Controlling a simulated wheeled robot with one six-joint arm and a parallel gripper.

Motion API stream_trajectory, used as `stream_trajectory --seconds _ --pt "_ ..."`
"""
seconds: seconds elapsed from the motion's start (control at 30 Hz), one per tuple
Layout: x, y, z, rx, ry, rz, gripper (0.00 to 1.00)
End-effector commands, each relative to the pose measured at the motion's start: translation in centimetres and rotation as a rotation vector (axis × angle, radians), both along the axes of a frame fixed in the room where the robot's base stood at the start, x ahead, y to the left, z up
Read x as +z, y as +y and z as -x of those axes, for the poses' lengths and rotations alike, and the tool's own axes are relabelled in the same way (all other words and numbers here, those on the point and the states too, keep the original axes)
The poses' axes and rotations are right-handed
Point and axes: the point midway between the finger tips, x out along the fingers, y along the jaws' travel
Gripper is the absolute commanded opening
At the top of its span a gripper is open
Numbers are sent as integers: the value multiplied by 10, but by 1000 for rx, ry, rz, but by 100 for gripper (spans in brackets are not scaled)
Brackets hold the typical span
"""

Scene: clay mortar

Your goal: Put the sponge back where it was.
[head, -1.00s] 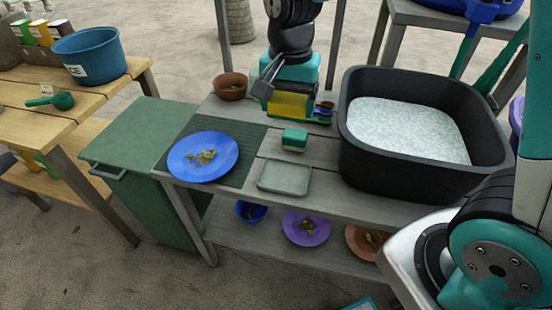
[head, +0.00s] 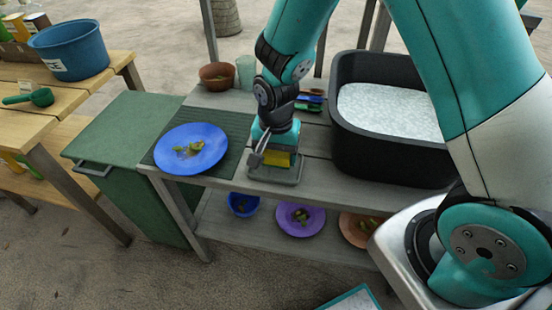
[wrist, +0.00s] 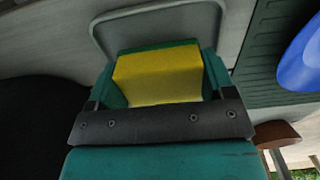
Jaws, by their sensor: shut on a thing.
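The sponge (head: 279,159) is yellow with a thin green layer. My gripper (head: 274,157) is shut on it, one finger on each side. In the wrist view the sponge (wrist: 158,78) sits squarely between the fingers. The shallow grey tray (head: 262,178) lies on the worktop right under the sponge, and its rim (wrist: 150,11) shows beyond the sponge in the wrist view. I cannot tell whether the sponge touches the tray floor or hangs just above it.
A blue plate (head: 191,149) with food scraps lies left of the tray on a ribbed green mat (head: 237,143). A black basin (head: 385,162) of foamy water stands to the right. A brown bowl (head: 217,77), a clear cup (head: 246,72) and small brushes (head: 309,103) are behind.

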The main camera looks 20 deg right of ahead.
Motion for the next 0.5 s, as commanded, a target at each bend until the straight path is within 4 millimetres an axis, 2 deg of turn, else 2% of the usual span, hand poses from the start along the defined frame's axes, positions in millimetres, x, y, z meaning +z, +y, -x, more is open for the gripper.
stream_trajectory --seconds 0.03,0.1,0.47,0.5 --pt "-10 0 1 0 3 1 51" --pt "-18 0 0 0 2 1 51" --pt "-22 0 0 0 0 0 51" --pt "-21 0 0 0 0 0 82"
